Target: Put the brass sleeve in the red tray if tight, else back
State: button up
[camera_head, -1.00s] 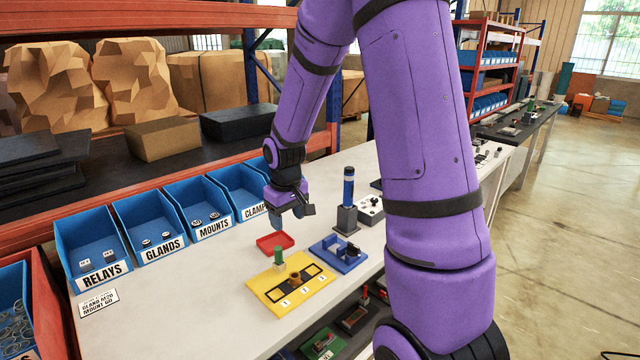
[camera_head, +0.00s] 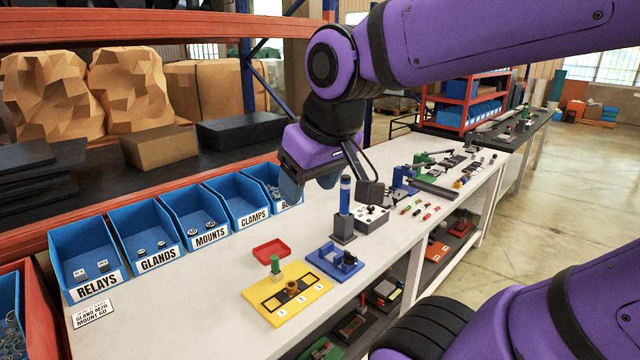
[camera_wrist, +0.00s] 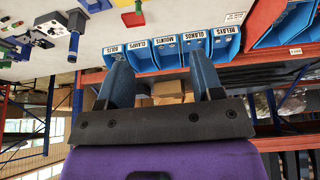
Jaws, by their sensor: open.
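The brass sleeve (camera_head: 291,287) appears as a small brownish ring on the black strip of the yellow numbered board (camera_head: 312,307). My gripper (camera_head: 309,187) is open and empty, raised above the bench behind and to the right of the tray. Its two blue fingers are spread wide in the wrist view (camera_wrist: 164,80). The sleeve's fit cannot be seen.
A blue post on a grey base (camera_head: 344,212) stands close below my gripper. A blue fixture (camera_head: 335,261) sits right of the board. Blue labelled bins (camera_head: 160,232) line the back edge.

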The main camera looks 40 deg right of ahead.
jog(key=shift+s+a+r, duration=0.15)
jog(key=shift+s, duration=0.6)
jog(key=shift+s+a+r, duration=0.15)
jog(key=shift+s, duration=0.6)
